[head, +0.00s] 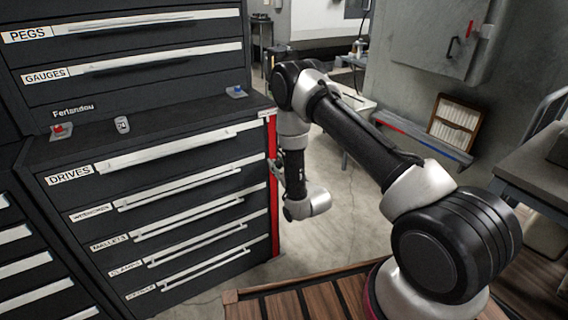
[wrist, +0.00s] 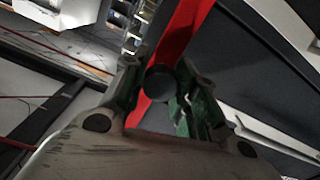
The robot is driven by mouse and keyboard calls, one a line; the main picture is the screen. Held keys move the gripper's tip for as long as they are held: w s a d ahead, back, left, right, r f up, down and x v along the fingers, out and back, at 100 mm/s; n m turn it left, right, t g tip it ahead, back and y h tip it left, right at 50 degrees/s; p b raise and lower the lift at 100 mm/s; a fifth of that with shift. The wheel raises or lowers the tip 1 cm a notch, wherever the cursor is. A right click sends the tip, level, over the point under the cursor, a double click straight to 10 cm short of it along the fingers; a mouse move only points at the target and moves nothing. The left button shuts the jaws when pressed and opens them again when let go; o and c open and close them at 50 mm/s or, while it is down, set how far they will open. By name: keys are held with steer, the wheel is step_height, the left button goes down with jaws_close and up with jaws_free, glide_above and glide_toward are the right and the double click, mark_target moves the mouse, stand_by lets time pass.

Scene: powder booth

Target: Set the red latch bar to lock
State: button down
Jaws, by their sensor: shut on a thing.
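The red latch bar (head: 272,140) runs upright along the right front edge of the dark drawer cabinet. In the wrist view the red bar (wrist: 188,32) passes behind and between the fingers. My gripper (head: 278,174) is at the bar's middle height, at the cabinet's right edge. In the wrist view my gripper (wrist: 160,88) is shut on a dark round knob (wrist: 160,82) in front of the bar. The fingers hide part of the knob and bar. Any lock marking is too small to read.
The lower cabinet has several labelled drawers, with DRIVES (head: 70,176) on top, all looking shut. A red button box (head: 61,131) and a blue one (head: 236,91) sit on the ledge. Clear floor (head: 335,215) lies right of the cabinet.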

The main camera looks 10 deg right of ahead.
steer(key=shift+s+a, duration=0.1)
steer(key=shift+a, duration=0.35)
steer(key=c, duration=1.1)
jaws_free()
steer(key=shift+a, duration=0.15)
steer(key=shift+s, duration=0.15)
steer(key=shift+s+d, duration=0.25)
steer(key=shift+s, duration=0.1)
steer(key=v, duration=0.6)
steer(key=shift+s, duration=0.3)
